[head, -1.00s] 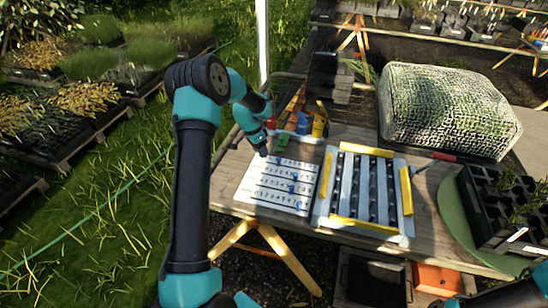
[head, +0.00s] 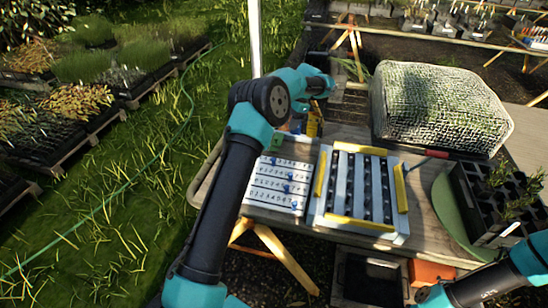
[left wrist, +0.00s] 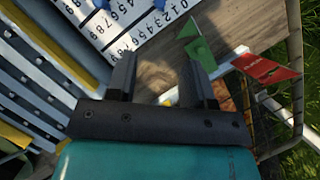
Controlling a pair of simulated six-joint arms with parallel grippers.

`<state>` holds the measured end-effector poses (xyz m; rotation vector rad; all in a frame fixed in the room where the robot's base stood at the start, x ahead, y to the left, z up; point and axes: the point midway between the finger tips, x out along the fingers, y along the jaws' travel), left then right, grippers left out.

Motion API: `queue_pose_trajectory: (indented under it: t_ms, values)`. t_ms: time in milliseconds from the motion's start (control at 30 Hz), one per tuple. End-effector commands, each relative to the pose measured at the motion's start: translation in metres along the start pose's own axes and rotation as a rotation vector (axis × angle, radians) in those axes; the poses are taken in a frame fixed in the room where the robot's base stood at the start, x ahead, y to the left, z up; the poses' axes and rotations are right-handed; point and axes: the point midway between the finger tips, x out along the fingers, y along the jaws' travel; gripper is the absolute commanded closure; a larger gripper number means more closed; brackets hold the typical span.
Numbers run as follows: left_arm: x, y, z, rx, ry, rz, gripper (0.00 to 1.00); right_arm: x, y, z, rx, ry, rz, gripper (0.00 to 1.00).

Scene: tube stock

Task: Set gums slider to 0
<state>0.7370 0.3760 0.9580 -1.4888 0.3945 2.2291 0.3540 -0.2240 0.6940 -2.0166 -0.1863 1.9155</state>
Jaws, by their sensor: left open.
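The white slider board (head: 262,196) lies on the wooden table, with several rows of printed digits and blue knobs at different places along them. Row names are too small to read, so I cannot tell which row is gums. The board also shows at the top of the left wrist view (left wrist: 118,40), with a blue knob (left wrist: 160,4) at the edge. My left gripper (left wrist: 160,66) is open and empty, its fingers over bare wood beside the board. In the head view its fingers are not clear behind my wrist. My right gripper is out of view.
A grey tray with yellow strips (head: 319,222) lies right of the board. Green (left wrist: 200,54) and red (left wrist: 265,68) flag-like pieces stand near my left fingers. A yellow piece (head: 313,122) stands behind the board. A netted block (head: 440,110) and black cell tray (head: 500,200) lie farther right.

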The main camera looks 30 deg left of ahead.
Motion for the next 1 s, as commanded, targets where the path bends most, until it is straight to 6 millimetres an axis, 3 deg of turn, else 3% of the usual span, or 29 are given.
queue_pose_trajectory:
  t_ms: [267,1000]
  values:
    - [0.025,0.0,0.001,0.001,-0.001,0.002,0.52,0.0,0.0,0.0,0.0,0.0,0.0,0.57]
    - [0.149,0.0,0.001,0.001,-0.001,0.004,0.52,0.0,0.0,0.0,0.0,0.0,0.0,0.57]
